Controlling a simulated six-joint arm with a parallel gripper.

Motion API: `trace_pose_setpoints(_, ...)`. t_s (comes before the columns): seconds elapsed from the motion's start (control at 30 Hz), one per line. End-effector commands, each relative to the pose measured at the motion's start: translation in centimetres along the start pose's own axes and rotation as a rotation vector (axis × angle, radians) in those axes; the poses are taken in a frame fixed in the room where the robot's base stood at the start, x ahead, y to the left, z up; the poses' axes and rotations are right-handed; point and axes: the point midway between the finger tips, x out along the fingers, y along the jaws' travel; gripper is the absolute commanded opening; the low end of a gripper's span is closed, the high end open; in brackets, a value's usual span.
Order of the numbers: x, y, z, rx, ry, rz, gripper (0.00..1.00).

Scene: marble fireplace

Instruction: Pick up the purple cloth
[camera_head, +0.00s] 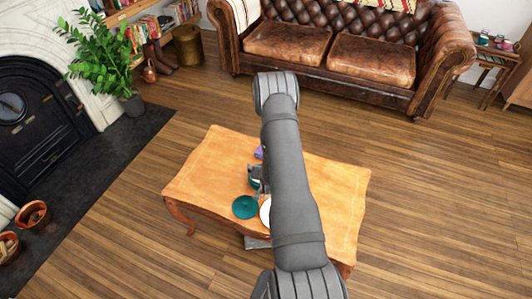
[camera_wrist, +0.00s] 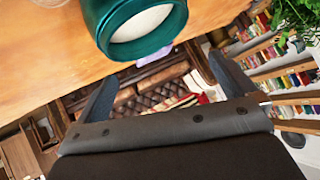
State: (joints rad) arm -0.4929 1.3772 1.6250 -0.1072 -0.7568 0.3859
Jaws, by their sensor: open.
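The purple cloth (camera_head: 259,153) shows as a small patch on the wooden table (camera_head: 205,165), just left of my arm; the arm may hide part of it. My gripper (camera_head: 256,173) is low over the table, on the near side of the cloth, and is partly hidden by my arm. In the wrist view my gripper (camera_wrist: 162,68) has its two fingers wide apart, with nothing held between them. A muted purplish patch shows beyond the fingers there, but I cannot tell whether it is the cloth.
A teal plate (camera_head: 245,207) and a partly hidden white plate (camera_head: 265,211) lie on the table near my gripper. A teal cup-like vessel (camera_wrist: 135,25) is close beyond the fingers in the wrist view. The table's left part is clear. A brown leather sofa (camera_head: 330,50) stands behind.

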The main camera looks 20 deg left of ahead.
Motion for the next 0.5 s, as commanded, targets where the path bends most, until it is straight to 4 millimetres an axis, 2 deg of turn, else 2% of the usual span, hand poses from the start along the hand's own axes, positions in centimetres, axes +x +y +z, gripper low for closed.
trace_pose_setpoints(0.03,0.9,-0.6,-1.0,0.015,-0.028,0.001,1.0)
trace_pose_setpoints(0.2,3.1,-2.0,-2.8,0.057,-0.148,0.03,1.0)
trace_pose_setpoints(0.37,4.6,-3.2,-4.9,0.081,-0.26,0.097,1.0)
trace_pose_setpoints(0.5,5.2,-4.0,-7.4,0.092,-0.344,0.199,1.0)
